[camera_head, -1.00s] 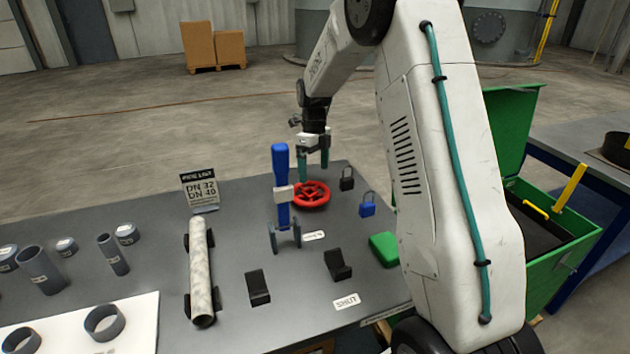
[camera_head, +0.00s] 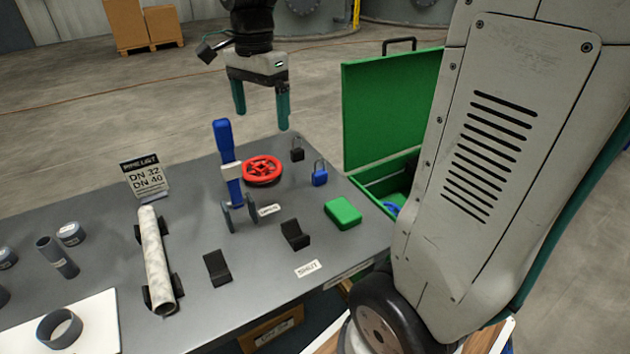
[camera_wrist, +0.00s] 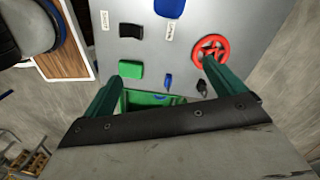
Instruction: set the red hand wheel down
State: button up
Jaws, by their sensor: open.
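The red hand wheel (camera_head: 262,169) lies flat on the grey table, just right of the upright blue-handled lever (camera_head: 228,165). My gripper (camera_head: 262,112) is above the far side of the table, over the wheel and apart from it. Its two green fingers are spread wide with nothing between them. In the wrist view the wheel (camera_wrist: 210,50) lies on the table beyond the tip of the right finger, and my gripper (camera_wrist: 155,75) is open and empty.
A black padlock (camera_head: 297,152), a blue padlock (camera_head: 319,175) and a green block (camera_head: 343,213) stand right of the wheel. Black cradles (camera_head: 295,235) and a pale pipe (camera_head: 157,260) are nearer. An open green box (camera_head: 390,115) stands beyond the table's right edge.

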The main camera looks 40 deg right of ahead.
jog(key=s+a+f+n+t, duration=0.1)
jog(key=s+a+n, duration=0.1)
jog(key=s+n, duration=0.6)
jog(key=s+a+f+n, duration=0.2)
jog(key=s+n, duration=0.5)
jog(key=s, duration=0.6)
jog(key=shift+a+n+t, duration=0.4)
jog(key=shift+a, duration=0.1)
jog(key=shift+s, duration=0.1)
